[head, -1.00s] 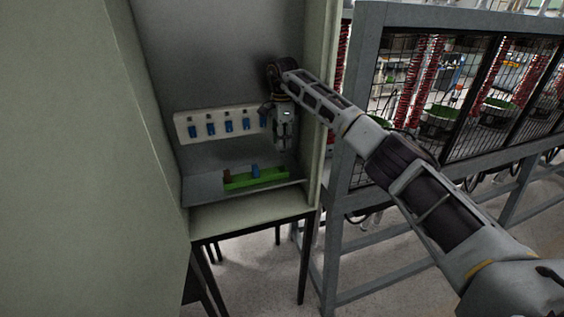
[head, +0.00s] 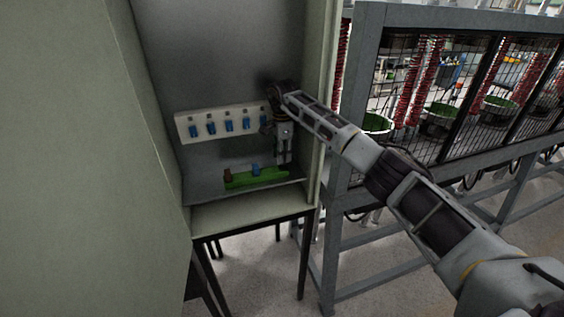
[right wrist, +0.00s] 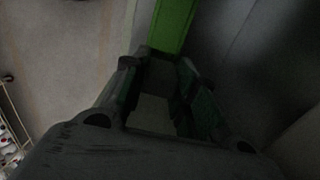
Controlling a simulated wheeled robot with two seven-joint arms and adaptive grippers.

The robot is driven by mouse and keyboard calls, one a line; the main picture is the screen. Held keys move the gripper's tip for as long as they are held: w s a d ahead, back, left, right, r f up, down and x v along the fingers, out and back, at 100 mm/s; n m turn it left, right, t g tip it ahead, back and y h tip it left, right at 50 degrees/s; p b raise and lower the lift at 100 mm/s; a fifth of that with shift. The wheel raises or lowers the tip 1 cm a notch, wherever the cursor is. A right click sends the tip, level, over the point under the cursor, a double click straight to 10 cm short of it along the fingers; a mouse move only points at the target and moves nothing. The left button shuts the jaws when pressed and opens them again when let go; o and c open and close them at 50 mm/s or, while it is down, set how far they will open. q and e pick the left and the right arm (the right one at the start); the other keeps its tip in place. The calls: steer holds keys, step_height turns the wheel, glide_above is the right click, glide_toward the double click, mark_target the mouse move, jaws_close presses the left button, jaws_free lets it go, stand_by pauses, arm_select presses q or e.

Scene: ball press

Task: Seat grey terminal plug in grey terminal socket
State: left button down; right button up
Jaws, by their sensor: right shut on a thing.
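My right gripper (head: 284,157) points down inside the cabinet, at the right end of the pale socket strip and above the right end of the green tray. It is shut on a greyish piece (right wrist: 153,112), seen dimly between the fingers in the right wrist view. This looks like the grey terminal plug, but its shape is unclear. The pale strip (head: 200,119) on the back wall carries several blue pieces in a row. The grey terminal socket cannot be picked out; my gripper and wrist cover the strip's right end. My left gripper is not in view.
The green tray (head: 268,178) holds a blue piece (head: 255,169) and a brown piece (head: 228,174). The tray's edge also shows in the right wrist view (right wrist: 173,25). The cabinet's right side wall (head: 318,130) stands close beside my right gripper. A wire-mesh cage stands further right.

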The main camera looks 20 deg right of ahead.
steer(key=shift+f+p, duration=0.45)
steer(key=shift+f, duration=1.35)
steer(key=shift+f, duration=0.15)
steer(key=o, duration=1)
steer(key=shift+o, duration=0.2)
steer(key=shift+r+b, duration=1.35)
steer(key=shift+r, duration=4.8)
